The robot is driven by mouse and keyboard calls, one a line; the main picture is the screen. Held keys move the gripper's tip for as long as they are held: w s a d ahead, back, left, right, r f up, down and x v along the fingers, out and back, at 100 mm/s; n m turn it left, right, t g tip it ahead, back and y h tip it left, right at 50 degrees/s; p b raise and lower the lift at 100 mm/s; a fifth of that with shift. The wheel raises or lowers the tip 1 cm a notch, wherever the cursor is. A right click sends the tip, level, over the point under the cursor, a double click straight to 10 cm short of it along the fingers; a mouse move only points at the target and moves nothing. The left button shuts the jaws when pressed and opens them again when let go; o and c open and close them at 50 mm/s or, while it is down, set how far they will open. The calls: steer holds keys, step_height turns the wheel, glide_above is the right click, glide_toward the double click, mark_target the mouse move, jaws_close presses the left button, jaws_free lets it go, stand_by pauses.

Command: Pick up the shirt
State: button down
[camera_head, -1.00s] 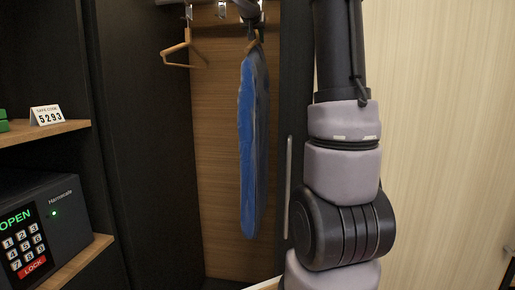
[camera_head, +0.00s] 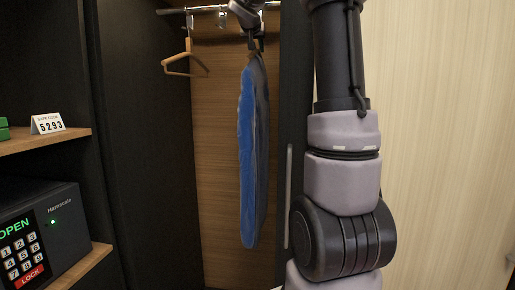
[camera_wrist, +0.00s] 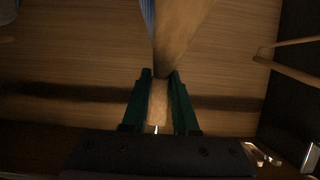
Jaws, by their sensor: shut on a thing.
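The blue shirt (camera_head: 247,150) hangs upright, seen nearly edge-on, inside the wardrobe in the head view. My gripper (camera_head: 256,42) is at its top, just below the rail, with part of it hidden by my arm. In the wrist view my gripper (camera_wrist: 159,82) has its green fingers closed on the shirt's wooden hanger (camera_wrist: 180,32), which runs up and away between them. A strip of blue cloth (camera_wrist: 147,10) shows beside the hanger. Whether the hanger's hook still touches the rail is hard to tell.
An empty wooden hanger (camera_head: 184,62) hangs on the rail (camera_head: 200,9) to the left. A dark wardrobe side wall (camera_head: 145,150) stands left of the shirt.

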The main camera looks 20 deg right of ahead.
steer(key=shift+r, duration=0.85)
steer(key=shift+s+a, duration=0.2)
steer(key=shift+s, duration=0.1)
steer(key=shift+s, duration=0.1)
